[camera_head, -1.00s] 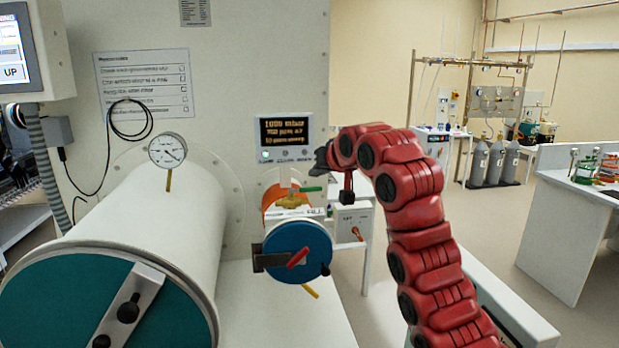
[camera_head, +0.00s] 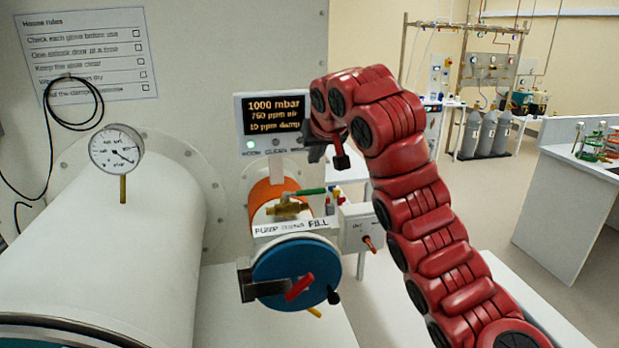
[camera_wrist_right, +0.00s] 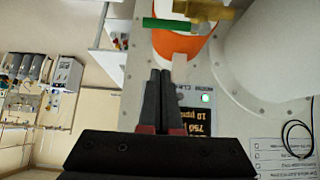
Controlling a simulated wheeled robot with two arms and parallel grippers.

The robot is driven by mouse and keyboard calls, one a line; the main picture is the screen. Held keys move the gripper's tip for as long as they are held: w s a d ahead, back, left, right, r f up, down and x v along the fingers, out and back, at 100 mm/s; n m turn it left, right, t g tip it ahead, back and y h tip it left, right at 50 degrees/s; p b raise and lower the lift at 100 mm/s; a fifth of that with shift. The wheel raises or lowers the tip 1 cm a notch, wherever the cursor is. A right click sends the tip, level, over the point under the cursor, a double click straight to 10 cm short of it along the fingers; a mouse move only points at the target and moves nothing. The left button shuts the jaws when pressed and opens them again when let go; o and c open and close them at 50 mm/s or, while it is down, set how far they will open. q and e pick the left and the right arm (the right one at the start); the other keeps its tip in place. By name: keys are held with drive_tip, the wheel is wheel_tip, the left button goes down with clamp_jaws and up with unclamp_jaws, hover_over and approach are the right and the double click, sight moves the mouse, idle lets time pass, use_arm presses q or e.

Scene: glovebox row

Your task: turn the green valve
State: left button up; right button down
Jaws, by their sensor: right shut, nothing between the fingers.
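The green valve has a green lever (camera_head: 311,193) on a brass body (camera_head: 288,208), atop the small airlock with an orange band (camera_head: 264,196). The lever lies roughly crosswise above the PUMP/FILL label. My right gripper (camera_head: 316,152) is up and behind the lever in the head view, in front of the lit display's right edge, apart from the valve. The right wrist view is upside down. There the shut, empty fingers (camera_wrist_right: 160,74) point toward the green lever (camera_wrist_right: 167,23), with a gap between. My left gripper is not in view.
A blue round door (camera_head: 297,272) with a red handle closes the small airlock. A large white cylinder (camera_head: 120,240) with a gauge (camera_head: 117,149) stands at left. A grey switch box (camera_head: 362,228) is right of the valve. The display (camera_head: 274,121) is behind it.

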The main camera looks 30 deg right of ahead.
sight(311, 190)
drive_tip(key=shift+w+d+f+p, duration=0.1)
drive_tip(key=shift+w+f+p, duration=0.3)
drive_tip(key=shift+f, duration=0.85)
drive_tip(key=shift+w+d+f+p, duration=0.1)
drive_tip(key=shift+w+f+p, duration=0.3)
drive_tip(key=shift+f, duration=0.85)
drive_tip(key=shift+w+f+p, duration=0.3)
drive_tip(key=shift+f+p, duration=0.1)
drive_tip(key=shift+f, duration=0.85)
drive_tip(key=shift+w, duration=0.15)
